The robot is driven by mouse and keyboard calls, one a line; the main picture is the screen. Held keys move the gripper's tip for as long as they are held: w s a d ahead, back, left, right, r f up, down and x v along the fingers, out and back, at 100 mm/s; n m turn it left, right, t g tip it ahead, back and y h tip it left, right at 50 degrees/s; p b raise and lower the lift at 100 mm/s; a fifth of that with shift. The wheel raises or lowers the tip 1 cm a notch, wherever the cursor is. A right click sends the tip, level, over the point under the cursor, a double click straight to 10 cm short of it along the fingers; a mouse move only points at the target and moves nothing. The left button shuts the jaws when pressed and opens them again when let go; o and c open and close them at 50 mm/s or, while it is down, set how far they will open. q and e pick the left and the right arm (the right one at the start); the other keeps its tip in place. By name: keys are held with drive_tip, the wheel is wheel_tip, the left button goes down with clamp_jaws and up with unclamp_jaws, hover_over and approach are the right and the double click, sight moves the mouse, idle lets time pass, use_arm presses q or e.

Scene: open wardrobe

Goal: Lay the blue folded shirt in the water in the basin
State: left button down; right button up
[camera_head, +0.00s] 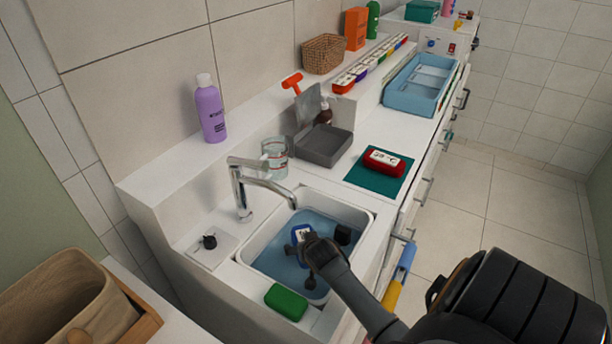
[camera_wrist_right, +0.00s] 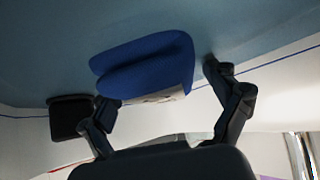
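The blue folded shirt (camera_head: 299,232) shows in the head view as a small blue piece with a white label, over the water in the white basin (camera_head: 358,215). My right gripper hides part of it. In the right wrist view the shirt (camera_wrist_right: 150,62) lies in front of the fingers against the blue water (camera_wrist_right: 245,30). My right gripper (camera_head: 309,262) is low over the basin. Its fingers (camera_wrist_right: 160,88) are spread, with a small gap between the right finger and the shirt. I cannot tell how deep the shirt sits. My left gripper is not in view.
A small black block (camera_head: 342,234) is at the basin's far right side. The tap (camera_head: 262,184) reaches over the basin from the left. A green block (camera_head: 286,302) lies on the near rim.

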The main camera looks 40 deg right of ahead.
drive_tip(key=shift+r, duration=0.15)
drive_tip(key=v, duration=1.2)
idle(0.3)
